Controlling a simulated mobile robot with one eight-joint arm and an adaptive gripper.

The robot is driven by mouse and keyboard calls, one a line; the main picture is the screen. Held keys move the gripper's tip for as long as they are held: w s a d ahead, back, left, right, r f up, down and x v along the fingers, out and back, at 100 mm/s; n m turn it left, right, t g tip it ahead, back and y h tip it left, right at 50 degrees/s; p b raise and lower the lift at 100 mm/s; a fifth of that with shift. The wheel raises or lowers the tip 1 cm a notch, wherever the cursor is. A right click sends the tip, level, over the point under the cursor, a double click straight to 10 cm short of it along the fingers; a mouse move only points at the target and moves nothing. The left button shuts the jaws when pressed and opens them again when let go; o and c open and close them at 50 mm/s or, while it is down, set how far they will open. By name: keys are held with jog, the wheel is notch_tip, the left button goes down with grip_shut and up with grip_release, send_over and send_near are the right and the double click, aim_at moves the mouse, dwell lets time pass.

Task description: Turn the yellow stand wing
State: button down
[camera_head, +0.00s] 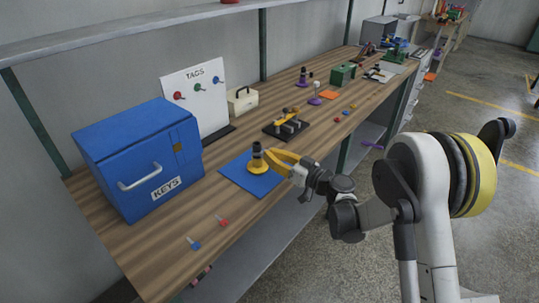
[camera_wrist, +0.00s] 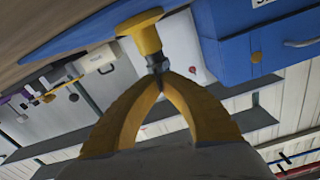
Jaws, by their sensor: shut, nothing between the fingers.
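The yellow stand (camera_head: 258,168) stands upright on the blue mat (camera_head: 236,180); it has a round yellow base and a dark top. In the wrist view the yellow stand (camera_wrist: 146,36) appears turned over, its wide disc at the top and a dark grey metal part (camera_wrist: 157,67) at its narrow end. I cannot make out a separate wing. My gripper (camera_head: 268,156) has yellow fingers and is at the stand's right side, at the height of its upper part. In the wrist view the fingertips (camera_wrist: 163,76) are together, close to the dark part; I cannot tell whether they touch it.
A blue KEYS box (camera_head: 141,155) stands left of the mat. The TAGS board (camera_head: 196,92) is behind. A black base with yellow-topped parts (camera_head: 287,126) is just beyond the stand. Small red (camera_head: 222,221) and blue (camera_head: 194,243) tags lie nearer on the wooden bench.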

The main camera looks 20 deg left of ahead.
jog(key=m, duration=0.3)
jog(key=shift+w+d+m, duration=0.1)
jog(key=shift+w+m, duration=0.05)
jog(key=shift+m, duration=0.15)
jog(key=m, duration=0.3)
jog(key=shift+w+f+m, duration=0.15)
jog(key=shift+f+m, duration=0.05)
jog(key=shift+m, duration=0.1)
jog(key=m, duration=0.3)
jog(key=shift+w+f+m, duration=0.1)
jog(key=shift+f+m, duration=0.05)
jog(key=shift+m, duration=0.25)
jog(key=m, duration=0.3)
jog(key=shift+d+f+m, duration=0.1)
jog(key=shift+f+m, duration=0.1)
jog(key=shift+m, duration=0.1)
jog(key=m, duration=0.3)
jog(key=shift+f, duration=0.2)
jog(key=m, duration=0.4)
jog(key=shift+f, duration=0.15)
jog(key=m, duration=0.3)
jog(key=shift+f+m, duration=0.15)
jog(key=shift+m, duration=0.15)
jog(key=shift+s+a+f+m, duration=0.1)
jog(key=shift+s+m, duration=0.05)
jog(key=shift+m, duration=0.75)
jog(key=shift+s+a+m, duration=0.1)
jog(key=shift+s+m, duration=0.05)
jog(key=shift+m, duration=0.75)
